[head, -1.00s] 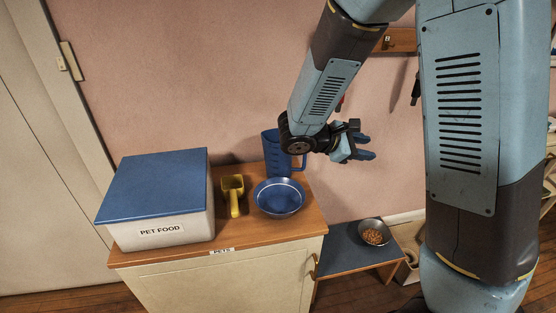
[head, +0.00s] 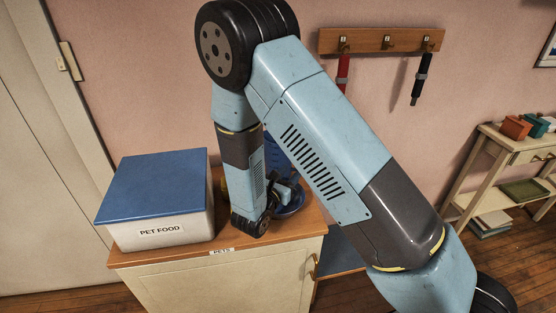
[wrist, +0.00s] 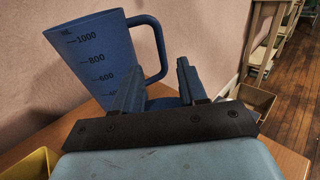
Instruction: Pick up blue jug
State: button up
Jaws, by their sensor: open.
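In the head view my gripper (head: 287,190) is low over the cabinet top, by the blue bowl, and partly hidden.
The blue bowl (head: 292,209) is close to my gripper. The yellow scoop (wrist: 28,166) shows at the lower left of the wrist view. A pet food box (head: 155,220) with a blue lid stands left on the cabinet (head: 215,280). Hooks (head: 385,42) hang on the wall.

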jog(key=x, duration=1.1)
jog(key=shift+d, duration=0.1)
jog(key=shift+c, duration=0.3)
jog(key=shift+s, duration=0.1)
grip_shut()
jog(key=shift+r, duration=0.1)
dwell(0.7)
